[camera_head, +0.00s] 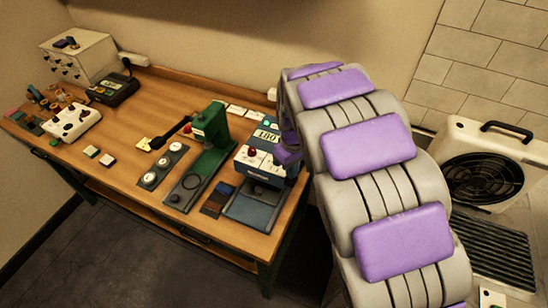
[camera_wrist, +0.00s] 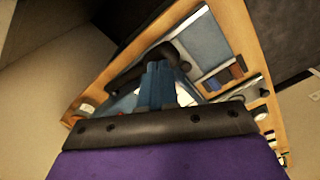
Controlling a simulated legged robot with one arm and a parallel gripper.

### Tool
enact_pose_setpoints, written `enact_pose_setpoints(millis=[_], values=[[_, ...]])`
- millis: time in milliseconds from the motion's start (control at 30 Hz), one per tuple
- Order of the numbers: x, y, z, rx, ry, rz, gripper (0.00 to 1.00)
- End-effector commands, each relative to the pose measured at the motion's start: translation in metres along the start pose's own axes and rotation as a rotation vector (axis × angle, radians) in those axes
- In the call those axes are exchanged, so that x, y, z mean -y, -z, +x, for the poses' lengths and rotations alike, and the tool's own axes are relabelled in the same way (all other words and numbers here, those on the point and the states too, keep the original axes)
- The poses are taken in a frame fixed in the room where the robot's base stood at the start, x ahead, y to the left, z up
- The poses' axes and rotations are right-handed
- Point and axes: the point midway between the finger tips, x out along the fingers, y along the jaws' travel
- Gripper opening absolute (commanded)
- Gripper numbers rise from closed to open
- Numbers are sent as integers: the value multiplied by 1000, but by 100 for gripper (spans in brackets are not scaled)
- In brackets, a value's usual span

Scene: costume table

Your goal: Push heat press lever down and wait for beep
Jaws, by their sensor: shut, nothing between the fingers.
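The heat press (camera_head: 262,163) stands at the right end of the wooden table. It has a blue-grey base plate (camera_head: 252,207), a pale front panel with a red knob and a lit display. My gripper (camera_wrist: 157,82) shows in the wrist view as two blue fingers, shut together with nothing between them. A black bar (camera_wrist: 126,76), which looks like the press lever, runs beside and behind the fingers. I cannot tell whether they touch it. In the head view my purple-padded arm reaches to the right side of the press and hides the lever and fingertips.
A green hand press (camera_head: 208,128) with a black lever stands left of the heat press. Dark swatches (camera_head: 217,199) lie in front. Left are a black device (camera_head: 113,89), a white box (camera_head: 77,59) and a white controller (camera_head: 72,122). A fan unit (camera_head: 483,178) stands at right.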

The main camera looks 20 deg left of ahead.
Motion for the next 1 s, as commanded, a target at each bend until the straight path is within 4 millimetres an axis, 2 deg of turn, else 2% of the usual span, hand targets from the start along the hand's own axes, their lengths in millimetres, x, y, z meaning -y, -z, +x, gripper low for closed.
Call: enact_pose_setpoints(millis=[233, 600, 1000], values=[[1, -1, 4, 1, 0, 0, 0], [6, -3, 24, -1, 0, -1, 0], [6, -3, 26, -1, 0, 0, 0]])
